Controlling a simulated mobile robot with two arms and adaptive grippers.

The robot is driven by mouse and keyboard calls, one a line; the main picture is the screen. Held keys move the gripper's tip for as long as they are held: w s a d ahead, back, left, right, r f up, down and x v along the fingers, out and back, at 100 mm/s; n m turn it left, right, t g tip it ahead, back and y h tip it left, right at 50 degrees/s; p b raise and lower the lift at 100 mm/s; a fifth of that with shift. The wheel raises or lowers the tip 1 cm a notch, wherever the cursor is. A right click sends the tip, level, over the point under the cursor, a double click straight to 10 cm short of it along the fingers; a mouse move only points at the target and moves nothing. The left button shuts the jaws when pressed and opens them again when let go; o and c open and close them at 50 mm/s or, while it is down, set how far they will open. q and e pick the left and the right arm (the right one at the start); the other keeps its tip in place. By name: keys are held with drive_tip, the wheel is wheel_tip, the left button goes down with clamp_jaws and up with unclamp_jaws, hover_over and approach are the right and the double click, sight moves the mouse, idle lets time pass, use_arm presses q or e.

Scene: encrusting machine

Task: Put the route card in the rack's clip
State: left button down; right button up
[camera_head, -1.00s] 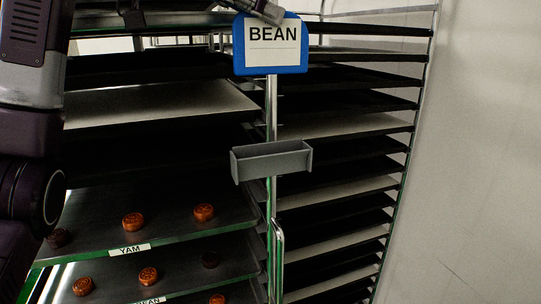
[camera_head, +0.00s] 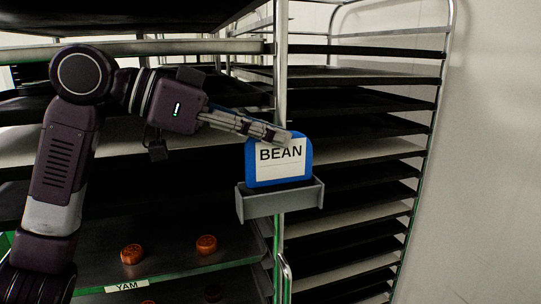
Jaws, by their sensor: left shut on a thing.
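The route card (camera_head: 281,168) is a blue-framed white card reading "BEAN", upright in the head view. Its lower edge is at the grey clip (camera_head: 281,203), a small open-topped holder on the rack's front post. The card's bottom looks to be behind the clip's front wall; how deep it sits cannot be told. My left gripper (camera_head: 280,137) comes in from the left and is shut on the card's top edge. The rack (camera_head: 281,90) is a metal frame with many trays. My right gripper is not in view.
A tray (camera_head: 185,266) at lower left holds orange moulded cakes and a "YAM" label (camera_head: 128,286). Dark and pale trays fill the rack on both sides of the post. A bare wall (camera_head: 490,170) is at the right.

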sight(271, 186)
use_arm(q)
drive_tip(key=shift+f, duration=0.25)
drive_tip(key=shift+s+f, duration=0.15)
drive_tip(key=shift+f, duration=0.15)
wheel_tip(271, 186, down, 2)
drive_tip(key=shift+f+p, duration=0.2)
drive_tip(key=shift+p, duration=0.1)
drive_tip(key=shift+f, duration=0.45)
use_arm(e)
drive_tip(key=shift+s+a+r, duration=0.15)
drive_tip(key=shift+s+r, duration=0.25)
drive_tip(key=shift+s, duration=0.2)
use_arm(q)
drive_tip(key=c, duration=2)
unclamp_jaws()
drive_tip(key=shift+f, duration=0.1)
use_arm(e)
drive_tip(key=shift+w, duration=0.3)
